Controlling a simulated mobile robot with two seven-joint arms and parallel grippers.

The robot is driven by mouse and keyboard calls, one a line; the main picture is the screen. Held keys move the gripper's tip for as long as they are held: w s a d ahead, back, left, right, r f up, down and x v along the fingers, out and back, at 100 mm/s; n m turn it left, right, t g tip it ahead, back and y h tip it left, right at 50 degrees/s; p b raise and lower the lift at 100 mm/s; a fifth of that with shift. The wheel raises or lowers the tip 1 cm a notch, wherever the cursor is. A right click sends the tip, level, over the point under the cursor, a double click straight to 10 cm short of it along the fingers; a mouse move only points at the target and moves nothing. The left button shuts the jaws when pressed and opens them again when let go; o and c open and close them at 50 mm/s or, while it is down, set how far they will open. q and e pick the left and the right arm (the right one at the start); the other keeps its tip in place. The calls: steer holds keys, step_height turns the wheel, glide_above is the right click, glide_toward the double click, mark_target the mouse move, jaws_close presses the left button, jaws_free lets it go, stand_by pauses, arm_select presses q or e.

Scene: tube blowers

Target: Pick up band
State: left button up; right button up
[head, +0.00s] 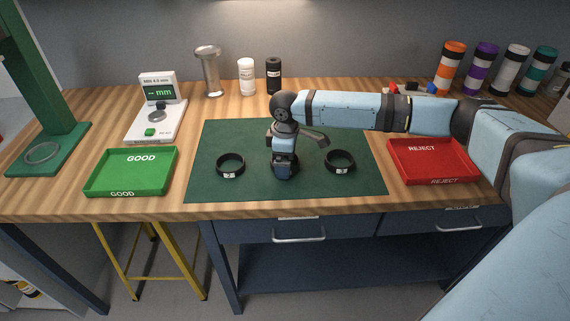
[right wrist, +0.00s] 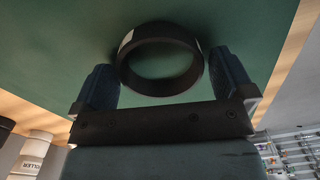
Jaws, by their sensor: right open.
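Two black bands with a white label lie on the green mat (head: 255,135) in the head view, a left band (head: 231,167) and a right band (head: 340,163). My right gripper (head: 283,174) points down at the mat between them. In the right wrist view a dark band (right wrist: 160,82) with pale marks shows between the two open fingers of my right gripper (right wrist: 164,80), with the green mat behind it. In the head view that band is mostly hidden by the gripper. My left gripper is not in view.
A green GOOD tray (head: 100,187) stands left of the mat and a red REJECT tray (head: 425,170) right of it. A gauge (head: 158,90) reading in mm stands behind the green tray. Several bottles (head: 482,68) stand at the back right. A green stand (head: 60,145) is far left.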

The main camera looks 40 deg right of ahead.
steer(key=shift+f, duration=0.2)
steer(key=shift+c, duration=0.5)
steer(key=c, duration=0.6)
steer(key=shift+r, duration=0.1)
